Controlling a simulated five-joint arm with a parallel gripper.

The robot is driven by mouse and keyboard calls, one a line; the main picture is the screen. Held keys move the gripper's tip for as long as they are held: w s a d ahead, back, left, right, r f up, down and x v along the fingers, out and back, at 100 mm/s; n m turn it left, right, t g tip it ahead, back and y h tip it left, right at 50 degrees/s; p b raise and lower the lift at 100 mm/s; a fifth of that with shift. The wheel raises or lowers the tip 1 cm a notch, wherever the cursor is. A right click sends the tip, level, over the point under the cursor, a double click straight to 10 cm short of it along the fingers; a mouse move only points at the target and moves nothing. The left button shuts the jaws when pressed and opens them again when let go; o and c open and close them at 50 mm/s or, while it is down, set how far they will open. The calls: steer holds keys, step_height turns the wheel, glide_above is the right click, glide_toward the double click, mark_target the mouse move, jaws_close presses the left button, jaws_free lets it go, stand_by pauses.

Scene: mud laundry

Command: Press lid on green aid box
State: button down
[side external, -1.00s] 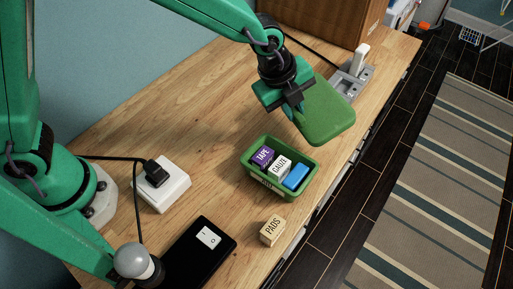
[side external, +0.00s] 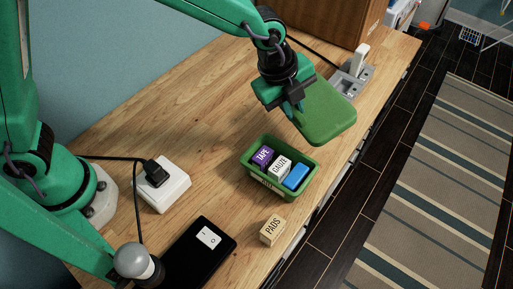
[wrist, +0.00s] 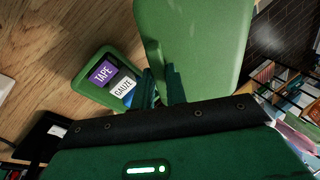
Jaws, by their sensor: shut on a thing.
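My gripper (side external: 292,103) is shut on the edge of a flat green lid (side external: 326,113) and holds it above the bench, up and to the right of the box in the side view. The green aid box (side external: 251,172) stands open on the bench. It holds a purple TAPE block (side external: 262,156), a white GAUZE block (side external: 280,167) and a blue block (side external: 295,177). In the wrist view the lid (wrist: 195,50) extends away from my fingers (wrist: 160,88), and the box (wrist: 84,82) lies to its left. My gripper hides part of the box there.
A PADS block (side external: 272,230) lies outside the box, near the bench's front edge. A grey socket strip (side external: 352,80) and brown carton (side external: 335,20) stand behind the lid.

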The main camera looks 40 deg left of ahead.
steer(key=s+d+r+n+g+y, duration=0.2)
steer(key=s+n, duration=0.3)
steer(key=s, duration=0.7)
steer(key=shift+s+d+r+g, duration=0.25)
steer(key=shift+r+g, duration=0.1)
steer(key=shift+g, duration=0.15)
steer(key=shift+w+f, duration=0.1)
steer(key=shift+f, duration=0.15)
steer(key=shift+f, duration=2.75)
steer(key=shift+f, duration=0.9)
stand_by(0.6)
steer(key=c, duration=0.9)
jaws_free()
steer(key=shift+o, duration=0.2)
steer(key=shift+r, duration=0.1)
